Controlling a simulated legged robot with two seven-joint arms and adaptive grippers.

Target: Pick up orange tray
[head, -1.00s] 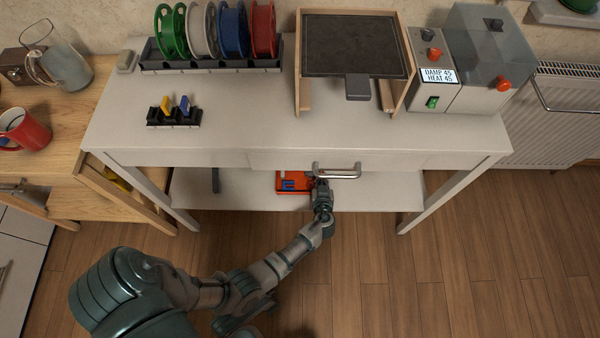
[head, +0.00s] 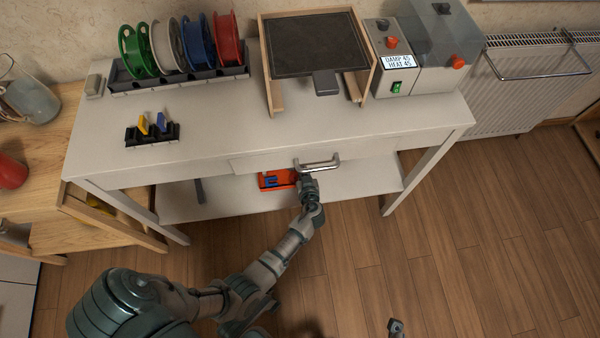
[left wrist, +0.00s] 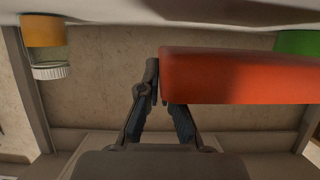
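The orange tray (head: 268,184) is on the lower shelf under the bench drawer, with blue items in it. In the left wrist view its side (left wrist: 240,75) fills the upper right. My left gripper (head: 307,183) is at the tray's right end. In the left wrist view my left gripper (left wrist: 162,95) has its fingers drawn close together at the tray's edge, one outside and the other partly hidden by the tray. It looks shut on the tray wall. A small part of my right gripper (head: 396,328) shows at the bottom edge; its fingers are unclear.
The white bench (head: 210,140) and its drawer handle (head: 317,163) overhang the tray closely. A dark bar (head: 199,191) is left on the lower shelf (head: 230,197). In the left wrist view, an orange jar (left wrist: 43,32) is at upper left. Floor in front is free.

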